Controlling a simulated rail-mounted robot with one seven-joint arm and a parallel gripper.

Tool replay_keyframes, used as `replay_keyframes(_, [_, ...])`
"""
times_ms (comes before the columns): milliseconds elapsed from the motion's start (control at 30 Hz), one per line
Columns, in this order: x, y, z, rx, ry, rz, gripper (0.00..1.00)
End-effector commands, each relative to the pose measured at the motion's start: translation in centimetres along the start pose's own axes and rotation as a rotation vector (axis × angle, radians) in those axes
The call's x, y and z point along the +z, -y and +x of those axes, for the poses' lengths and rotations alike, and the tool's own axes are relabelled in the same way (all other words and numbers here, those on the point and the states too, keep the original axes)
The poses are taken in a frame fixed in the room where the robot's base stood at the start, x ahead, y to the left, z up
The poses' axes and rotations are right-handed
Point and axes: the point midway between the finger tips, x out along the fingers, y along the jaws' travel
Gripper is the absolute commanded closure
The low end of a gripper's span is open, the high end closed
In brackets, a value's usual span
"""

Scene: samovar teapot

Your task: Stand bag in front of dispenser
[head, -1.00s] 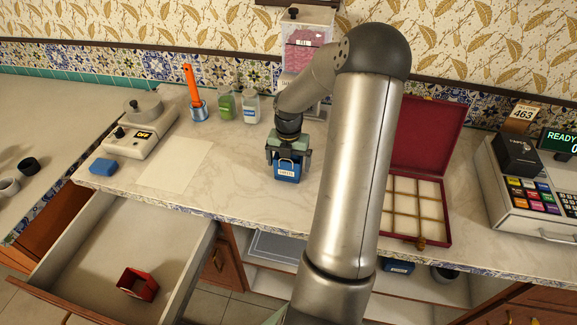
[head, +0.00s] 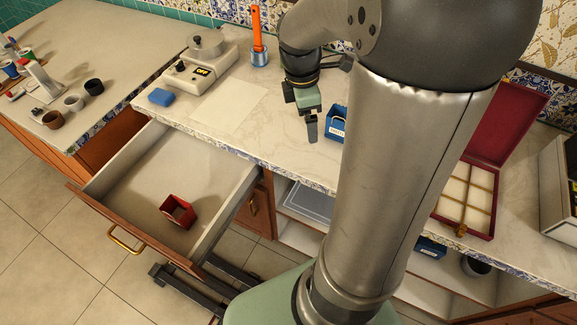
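The small blue bag (head: 335,125) with a pale label stands upright on the counter, partly covered by my arm on its right. My gripper (head: 311,132) is left of the bag with a visible gap between them, and it holds nothing that I can see. One dark finger points down; the other finger cannot be made out clearly. The dispenser with pink contents is hidden behind my arm now; the earlier frame shows it at the back of the counter, behind the bag.
An open drawer (head: 120,170) holds a red box (head: 178,211). A scale (head: 200,65), blue sponge (head: 161,97), paper sheet (head: 228,107) and orange-handled tool (head: 257,30) are on the counter's left. An open red case (head: 468,230) is at right. Another blue item (head: 430,247) is on the lower shelf.

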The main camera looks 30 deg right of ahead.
Motion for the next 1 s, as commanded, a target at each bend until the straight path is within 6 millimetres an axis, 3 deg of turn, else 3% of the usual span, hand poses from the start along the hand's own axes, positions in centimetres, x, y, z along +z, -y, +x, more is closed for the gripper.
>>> replay_keyframes(33, [-1.7, 2.2, -0.9, 0.018, 0.005, 0.142, 0.05])
replay_keyframes(200, [-5.2, 9.2, -2.2, 0.046, -0.052, 0.683, 0.05])
replay_keyframes(400, [-7.2, 14.8, -2.1, 0.005, -0.147, 1.126, 0.05])
replay_keyframes(600, [-7.8, 16.6, -1.8, -0.027, -0.178, 1.277, 0.05])
replay_keyframes(1000, [-7.8, 16.5, -1.8, -0.027, -0.177, 1.281, 0.05])
